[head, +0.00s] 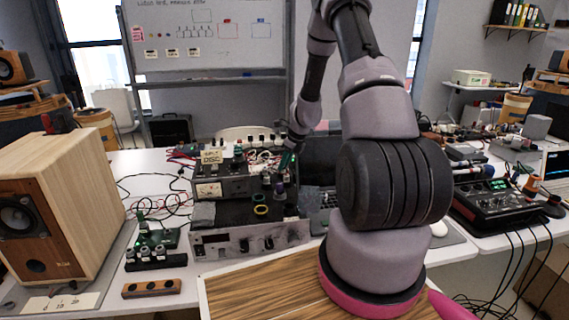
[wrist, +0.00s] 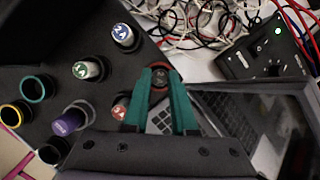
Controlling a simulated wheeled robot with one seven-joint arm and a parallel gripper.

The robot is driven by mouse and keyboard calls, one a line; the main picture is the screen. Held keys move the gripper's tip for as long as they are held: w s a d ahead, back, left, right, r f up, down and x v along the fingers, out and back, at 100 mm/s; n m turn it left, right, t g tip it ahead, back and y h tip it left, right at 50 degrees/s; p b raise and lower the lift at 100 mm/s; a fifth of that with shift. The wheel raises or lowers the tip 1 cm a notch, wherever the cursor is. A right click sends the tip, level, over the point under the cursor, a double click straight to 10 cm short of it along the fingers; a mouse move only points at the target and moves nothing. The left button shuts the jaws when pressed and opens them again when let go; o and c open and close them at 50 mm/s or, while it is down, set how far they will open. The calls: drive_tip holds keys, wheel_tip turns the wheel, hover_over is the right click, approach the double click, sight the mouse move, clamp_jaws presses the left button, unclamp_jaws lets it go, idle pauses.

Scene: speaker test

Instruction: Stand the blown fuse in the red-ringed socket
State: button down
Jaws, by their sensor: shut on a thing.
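My gripper (wrist: 159,84) has teal fingers, shut on a dark-topped fuse (wrist: 159,77), which I take as the blown fuse. A red ring (wrist: 163,67) shows around and behind the held fuse, at the red-ringed socket on the black panel. The fuse is lined up with that ring, but I cannot tell whether it is seated or just above. The fingers hide most of its body. In the head view my gripper (head: 288,158) is small, at the panel's far right side, and the held fuse cannot be made out.
Teal-ringed (wrist: 38,87) and yellow-ringed (wrist: 11,114) sockets look empty. A laptop (wrist: 235,118) lies right; wires (wrist: 205,20) tangle behind.

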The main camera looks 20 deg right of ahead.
drive_tip(key=c, duration=0.7)
unclamp_jaws()
drive_tip(key=shift+f, duration=0.1)
